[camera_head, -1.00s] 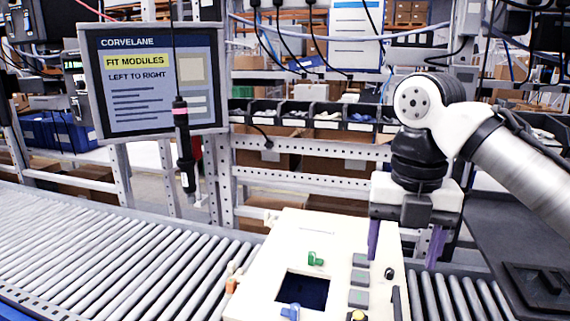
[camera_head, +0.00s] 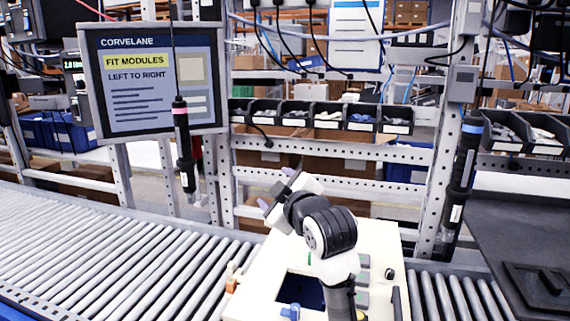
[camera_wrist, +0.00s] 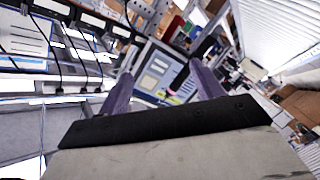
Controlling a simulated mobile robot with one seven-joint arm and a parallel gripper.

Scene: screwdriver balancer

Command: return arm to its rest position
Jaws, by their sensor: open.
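My gripper (camera_head: 275,187) is above the far side of the cream panel in the head view, tilted and pointing up and to the left. Its two purple fingers are spread apart with nothing between them, which the wrist view (camera_wrist: 163,82) also shows. My arm folds over the right part of the cream panel (camera_head: 258,285) and hides some of it. The panel's dark square opening (camera_head: 300,291) is partly visible beside my arm.
A black screwdriver (camera_head: 184,150) hangs on the left before the sign (camera_head: 153,80). Another with a blue ring (camera_head: 461,175) hangs at right. The roller conveyor (camera_head: 110,255) runs under the panel. A dark tray (camera_head: 545,280) lies at right. Parts bins (camera_head: 328,115) line the back.

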